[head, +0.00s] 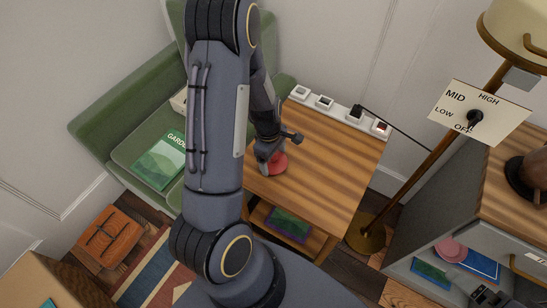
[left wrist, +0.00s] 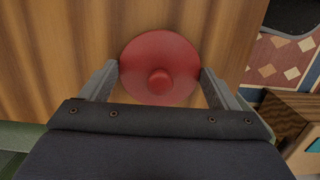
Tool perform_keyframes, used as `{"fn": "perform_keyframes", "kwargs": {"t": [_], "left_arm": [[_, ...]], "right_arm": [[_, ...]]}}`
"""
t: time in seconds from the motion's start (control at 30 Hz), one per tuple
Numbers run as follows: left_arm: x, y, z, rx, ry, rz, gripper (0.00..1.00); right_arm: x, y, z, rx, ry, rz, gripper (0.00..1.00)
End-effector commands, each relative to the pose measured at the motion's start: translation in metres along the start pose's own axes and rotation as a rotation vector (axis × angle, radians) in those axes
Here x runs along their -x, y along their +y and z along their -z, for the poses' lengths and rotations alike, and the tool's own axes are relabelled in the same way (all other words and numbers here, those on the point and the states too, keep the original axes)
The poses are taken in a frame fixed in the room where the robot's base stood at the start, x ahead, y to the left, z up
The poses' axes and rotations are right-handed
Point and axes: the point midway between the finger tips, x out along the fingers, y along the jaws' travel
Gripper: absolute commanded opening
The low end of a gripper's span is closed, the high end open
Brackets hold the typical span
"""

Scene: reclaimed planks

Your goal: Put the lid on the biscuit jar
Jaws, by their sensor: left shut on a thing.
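The red round lid (left wrist: 160,50) with a small knob lies between the two fingers of my left gripper (left wrist: 159,68) in the left wrist view. In the head view the lid (head: 279,164) shows as a red patch at the left part of the small wooden table (head: 325,165). My left gripper (head: 268,157) points down there and is shut on the lid, with a finger at either side of its rim. I cannot make out the biscuit jar in either view; what is under the lid is hidden.
A power strip (head: 325,102) with plugs lies along the table's back edge. A floor lamp (head: 440,135) with a dial sign stands right of it, beside a grey cabinet (head: 430,225). A green chair (head: 115,125) with a book (head: 161,161) is at left. The table's right part is clear.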

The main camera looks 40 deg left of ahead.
Motion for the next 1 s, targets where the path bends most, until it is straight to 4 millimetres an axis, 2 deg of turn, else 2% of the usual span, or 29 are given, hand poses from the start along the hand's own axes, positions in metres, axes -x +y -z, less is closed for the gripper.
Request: {"fn": "perform_keyframes", "kwargs": {"t": [0.37,0.4,0.5,0.77,0.87,1.0], "left_arm": [[-0.006,0.0,0.001,0.0,0.0,-0.001,0.6],[-0.005,0.0,0.001,0.0,0.0,-0.001,0.86],[-0.004,0.0,0.0,0.0,0.0,-0.001,0.99],[-0.002,0.0,0.0,0.0,0.0,-0.001,1.0],[0.006,0.001,0.0,-0.002,0.001,-0.004,1.0],[0.032,0.001,-0.001,-0.002,0.001,-0.006,1.0]], "right_arm": [[-0.003,0.001,-0.002,0.0,0.0,0.0,1.0],[-0.002,0.001,-0.001,0.0,0.0,0.0,1.0],[-0.002,0.001,-0.001,0.0,0.0,0.0,1.0],[0.0,0.0,0.0,0.0,0.0,0.0,1.0],[0.002,-0.001,0.001,0.0,0.0,0.0,1.0],[0.006,-0.003,0.003,0.0,0.0,0.0,1.0]]}}
